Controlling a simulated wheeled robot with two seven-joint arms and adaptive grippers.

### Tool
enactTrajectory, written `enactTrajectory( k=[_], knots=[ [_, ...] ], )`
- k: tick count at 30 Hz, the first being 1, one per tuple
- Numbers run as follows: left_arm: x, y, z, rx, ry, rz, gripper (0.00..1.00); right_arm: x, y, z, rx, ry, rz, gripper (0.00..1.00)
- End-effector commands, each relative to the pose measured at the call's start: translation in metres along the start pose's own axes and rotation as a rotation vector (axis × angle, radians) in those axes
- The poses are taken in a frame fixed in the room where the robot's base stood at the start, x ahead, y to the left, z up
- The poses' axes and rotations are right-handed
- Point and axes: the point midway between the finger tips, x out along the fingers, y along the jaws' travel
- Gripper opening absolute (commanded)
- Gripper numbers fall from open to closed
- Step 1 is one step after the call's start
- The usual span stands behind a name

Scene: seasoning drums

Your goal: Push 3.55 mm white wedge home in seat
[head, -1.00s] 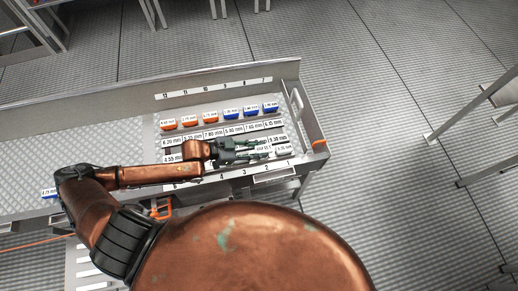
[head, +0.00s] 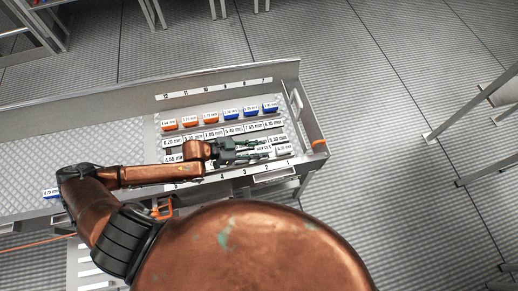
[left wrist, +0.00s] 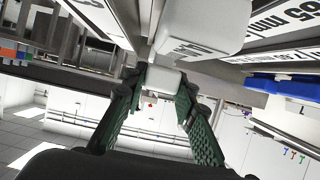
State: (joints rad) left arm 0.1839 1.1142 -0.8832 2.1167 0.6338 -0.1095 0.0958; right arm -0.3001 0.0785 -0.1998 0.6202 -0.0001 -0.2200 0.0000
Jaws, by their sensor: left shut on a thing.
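My left gripper (head: 267,148) reaches in from the left, low over the front row of the rack (head: 222,119) near its right end. In the left wrist view its green-padded fingers (left wrist: 163,84) are shut on a small white wedge (left wrist: 163,78). The size label of this wedge cannot be read. A larger white block (left wrist: 204,27) with a label stands right beyond it, very close; whether they touch cannot be told. In the head view another white wedge (head: 284,149) sits just right of the fingertips. The held wedge's seat is hidden. My right gripper is not in view.
Orange wedges (head: 190,121) and blue wedges (head: 251,110) stand in the back row, behind printed size labels. A raised wall (head: 293,100) closes the right end. A lone blue wedge (head: 50,193) lies far left.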

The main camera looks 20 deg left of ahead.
Motion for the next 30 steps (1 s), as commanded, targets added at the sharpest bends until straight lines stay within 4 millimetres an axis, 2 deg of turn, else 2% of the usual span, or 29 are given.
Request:
enactTrajectory(
  k=[14, 30],
  knots=[
    [0.001, 0.000, 0.000, 0.000, 0.001, 0.001, 0.00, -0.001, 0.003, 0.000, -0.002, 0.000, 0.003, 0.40],
    [0.005, 0.000, 0.012, 0.000, 0.001, 0.001, 0.00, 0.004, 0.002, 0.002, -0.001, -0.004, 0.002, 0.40]
  ],
)
